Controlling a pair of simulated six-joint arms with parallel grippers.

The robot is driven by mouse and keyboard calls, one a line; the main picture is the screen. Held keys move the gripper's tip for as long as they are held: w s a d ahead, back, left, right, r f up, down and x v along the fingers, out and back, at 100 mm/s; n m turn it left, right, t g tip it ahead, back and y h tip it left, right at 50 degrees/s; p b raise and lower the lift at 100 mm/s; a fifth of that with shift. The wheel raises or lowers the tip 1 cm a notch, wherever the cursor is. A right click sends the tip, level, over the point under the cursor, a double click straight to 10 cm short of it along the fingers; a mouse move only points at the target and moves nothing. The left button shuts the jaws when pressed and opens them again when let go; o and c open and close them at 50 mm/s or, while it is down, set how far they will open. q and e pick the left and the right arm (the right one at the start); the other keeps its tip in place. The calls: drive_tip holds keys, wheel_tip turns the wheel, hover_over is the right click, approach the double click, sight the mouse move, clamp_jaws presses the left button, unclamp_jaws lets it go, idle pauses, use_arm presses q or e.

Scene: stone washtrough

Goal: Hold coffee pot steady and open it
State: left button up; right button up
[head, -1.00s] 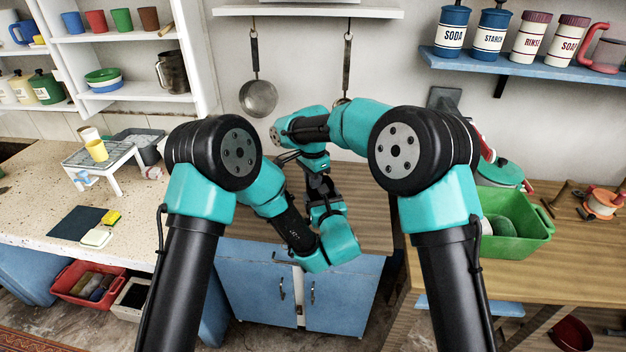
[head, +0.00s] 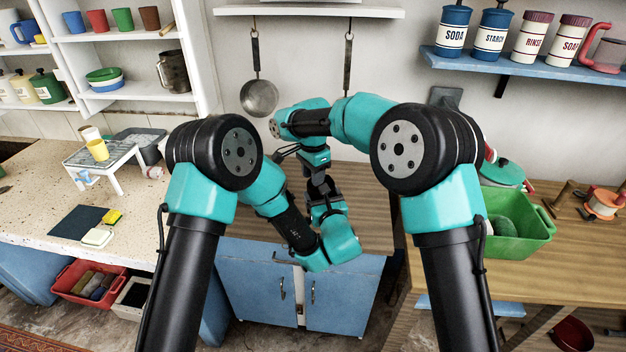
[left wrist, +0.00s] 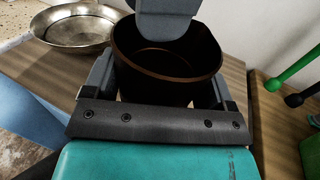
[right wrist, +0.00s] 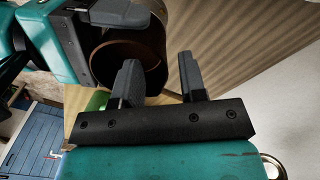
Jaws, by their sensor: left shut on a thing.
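The coffee pot (left wrist: 150,75) is a dark brown round vessel, seen from above in the left wrist view with its mouth uncovered and the inside showing. My left gripper (left wrist: 165,85) has a finger on each side of it and is shut on it. The pot also shows in the right wrist view (right wrist: 145,52), partly behind a finger. My right gripper (right wrist: 160,75) is open with nothing seen between its fingers, close to the pot's rim. In the head view my right gripper (head: 320,186) hangs above the left wrist, and the pot is hidden. I cannot make out a lid.
A silver pan (left wrist: 72,28) stands beside the pot on the wooden top (head: 365,210). A green bin (head: 525,235) is on the right-hand table. A ladle (head: 258,97) hangs on the back wall. The wooden top is clear to the right of the arms.

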drive_tip(key=shift+r, duration=1.3)
wheel_tip(320, 180, up, 8)
drive_tip(key=d+m, duration=0.1)
drive_tip(key=m, duration=0.3)
drive_tip(key=shift+w+f, duration=0.2)
drive_tip(key=shift+w, duration=0.2)
drive_tip(key=shift+d, duration=0.1)
wheel_tip(320, 180, down, 12)
drive_tip(key=shift+f, duration=0.1)
